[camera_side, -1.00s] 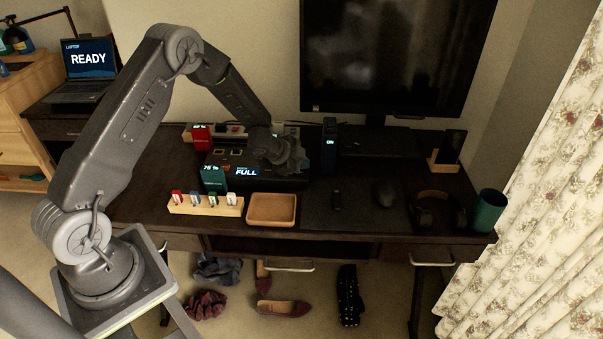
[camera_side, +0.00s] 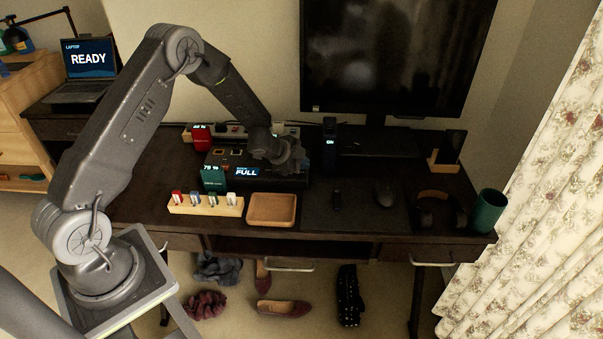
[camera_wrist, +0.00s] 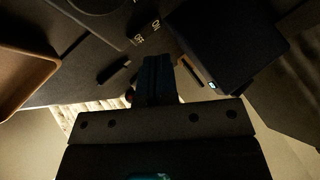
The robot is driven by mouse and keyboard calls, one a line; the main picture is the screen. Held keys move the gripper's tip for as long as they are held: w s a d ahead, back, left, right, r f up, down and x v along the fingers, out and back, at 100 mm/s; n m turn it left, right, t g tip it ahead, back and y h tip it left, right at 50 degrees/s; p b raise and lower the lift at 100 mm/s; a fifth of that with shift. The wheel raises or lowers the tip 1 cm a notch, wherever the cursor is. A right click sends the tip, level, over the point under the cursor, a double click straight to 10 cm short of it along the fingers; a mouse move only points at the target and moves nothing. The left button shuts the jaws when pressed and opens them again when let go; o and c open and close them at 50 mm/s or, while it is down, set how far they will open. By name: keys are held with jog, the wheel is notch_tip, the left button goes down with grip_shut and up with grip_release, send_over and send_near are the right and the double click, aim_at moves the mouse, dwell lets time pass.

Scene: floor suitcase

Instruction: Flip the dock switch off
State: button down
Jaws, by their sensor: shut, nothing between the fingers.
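The dock is the black box (camera_side: 262,182) at the back middle of the desk, with a lit FULL display on its front. My gripper (camera_side: 301,164) is low over the right end of the dock. The wrist view shows its fingers (camera_wrist: 158,65) together and empty, beside a dark surface with small white marks (camera_wrist: 148,33) too small to read surely. The switch lever cannot be made out; the gripper covers that end of the dock in the side view. I cannot tell whether the fingers touch anything.
A dark upright unit (camera_side: 329,145) with a lit label stands close to the right of the gripper. A green block (camera_side: 213,180) is at the dock's front left. The monitor (camera_side: 395,60) stands behind.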

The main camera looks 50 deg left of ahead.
jog(key=shift+f, duration=0.4)
jog(key=shift+f, duration=0.25)
dwell(0.6)
jog(key=shift+r, duration=0.15)
jog(key=shift+r, duration=0.55)
jog(key=shift+r, duration=0.1)
jog(key=shift+r, duration=2.4)
